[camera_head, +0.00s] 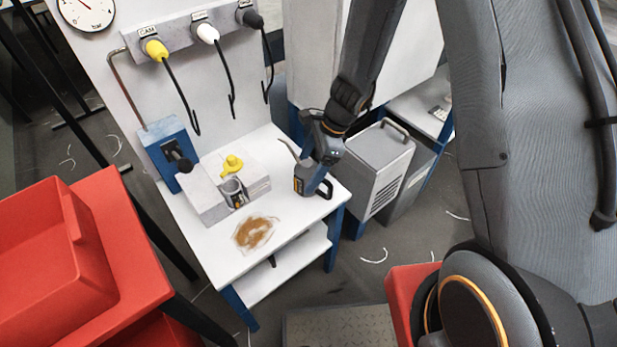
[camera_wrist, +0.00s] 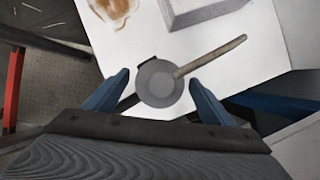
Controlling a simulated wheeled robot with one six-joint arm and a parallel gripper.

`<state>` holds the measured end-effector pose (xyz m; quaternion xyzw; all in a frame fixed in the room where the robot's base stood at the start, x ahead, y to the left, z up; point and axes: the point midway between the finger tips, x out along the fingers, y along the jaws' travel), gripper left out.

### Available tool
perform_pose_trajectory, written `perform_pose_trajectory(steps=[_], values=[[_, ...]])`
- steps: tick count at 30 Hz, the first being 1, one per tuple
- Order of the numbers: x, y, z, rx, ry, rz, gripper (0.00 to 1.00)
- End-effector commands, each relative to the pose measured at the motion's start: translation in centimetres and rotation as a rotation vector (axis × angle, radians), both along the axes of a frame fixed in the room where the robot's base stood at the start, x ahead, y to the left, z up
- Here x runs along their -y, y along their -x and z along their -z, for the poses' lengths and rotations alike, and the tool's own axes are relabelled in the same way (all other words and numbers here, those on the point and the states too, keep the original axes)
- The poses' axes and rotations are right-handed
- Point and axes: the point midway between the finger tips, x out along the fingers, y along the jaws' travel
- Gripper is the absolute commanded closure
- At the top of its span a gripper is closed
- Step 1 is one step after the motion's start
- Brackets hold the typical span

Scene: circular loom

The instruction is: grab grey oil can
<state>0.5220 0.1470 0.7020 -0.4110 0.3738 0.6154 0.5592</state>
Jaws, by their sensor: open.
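In the wrist view my gripper (camera_wrist: 157,92) is open, with a finger on each side of the can. Whether the fingers touch it cannot be told.
A brown oil stain (camera_head: 254,233) marks the white workbench (camera_head: 215,262). A grey block (camera_head: 212,205) with a yellow piece and a small cup stands left of the can. A grey ribbed unit (camera_head: 378,165) stands close on the right. Red bins (camera_head: 60,250) are at the left.

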Motion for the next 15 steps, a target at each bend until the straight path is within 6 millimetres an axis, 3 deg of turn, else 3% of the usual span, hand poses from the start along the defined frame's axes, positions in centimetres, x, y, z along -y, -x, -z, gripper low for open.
perform_pose_trajectory(steps=[9,15], values=[[-1.4,0.2,3.7,-0.001,0.0,-0.002,0.23],[-1.6,0.2,4.3,0.0,0.0,0.0,0.23]])
